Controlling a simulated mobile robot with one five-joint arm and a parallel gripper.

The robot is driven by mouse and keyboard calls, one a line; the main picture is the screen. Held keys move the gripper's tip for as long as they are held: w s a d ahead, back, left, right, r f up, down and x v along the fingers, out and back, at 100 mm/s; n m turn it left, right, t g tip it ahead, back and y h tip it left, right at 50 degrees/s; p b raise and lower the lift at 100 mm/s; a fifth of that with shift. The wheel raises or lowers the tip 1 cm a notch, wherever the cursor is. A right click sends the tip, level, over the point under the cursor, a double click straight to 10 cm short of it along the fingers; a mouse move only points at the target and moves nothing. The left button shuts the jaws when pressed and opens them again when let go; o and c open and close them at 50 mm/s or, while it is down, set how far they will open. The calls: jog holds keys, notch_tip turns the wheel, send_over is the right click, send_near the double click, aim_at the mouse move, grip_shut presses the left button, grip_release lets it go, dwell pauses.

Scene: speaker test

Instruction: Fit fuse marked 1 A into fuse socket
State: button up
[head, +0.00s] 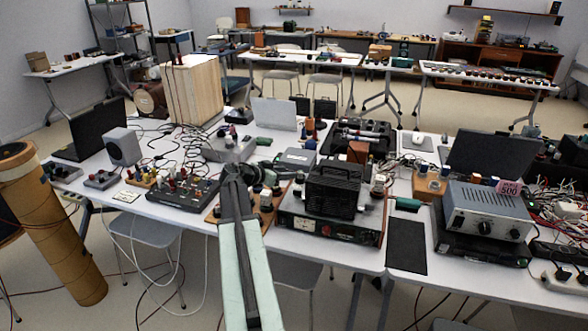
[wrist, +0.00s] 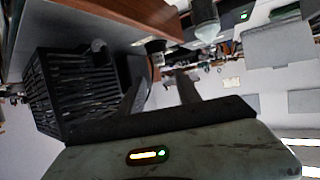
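I cannot make out a fuse marked 1 A or a fuse socket in either view; the small parts on the bench are too small to tell apart. My arm reaches over the front edge of the white bench (head: 160,209) in the head view. My gripper (head: 231,172) is above a small wooden board (head: 265,217) with several parts on it, part hidden by the arm. In the wrist view my gripper (wrist: 163,88) has its two dark fingers apart, with nothing seen between them.
A black ribbed housing (head: 340,187) stands on a metered unit (head: 325,229) right of my gripper. A black mixer-like panel (head: 183,194) with cables lies to the left. A dark mat (head: 407,246) and a grey instrument (head: 484,212) are farther right.

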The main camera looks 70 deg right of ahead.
jog(key=p+v, duration=0.1)
jog(key=v, duration=0.4)
jog(key=shift+a, duration=0.15)
jog(key=w+a+f+n+t+y, duration=0.2)
jog(key=w+a+f+n, duration=0.15)
jog(key=w+a, duration=0.5)
jog(key=w+a+f+n+t+y, duration=0.1)
jog(key=w+a+f+n, duration=0.3)
jog(key=a, duration=0.8)
jog(key=w+a+f+n+t+y, duration=0.2)
jog(key=w+a+f+n, duration=0.1)
jog(key=w+a, duration=0.6)
jog(key=a+f+n+y, duration=0.2)
jog(key=a+n, duration=0.4)
jog(key=a, duration=1.3)
jog(key=a+f+n+y, duration=0.2)
jog(key=a+n+y, duration=0.3)
jog(key=a, duration=1.4)
jog(key=shift+w+n, duration=0.4)
jog(key=shift+n, duration=0.25)
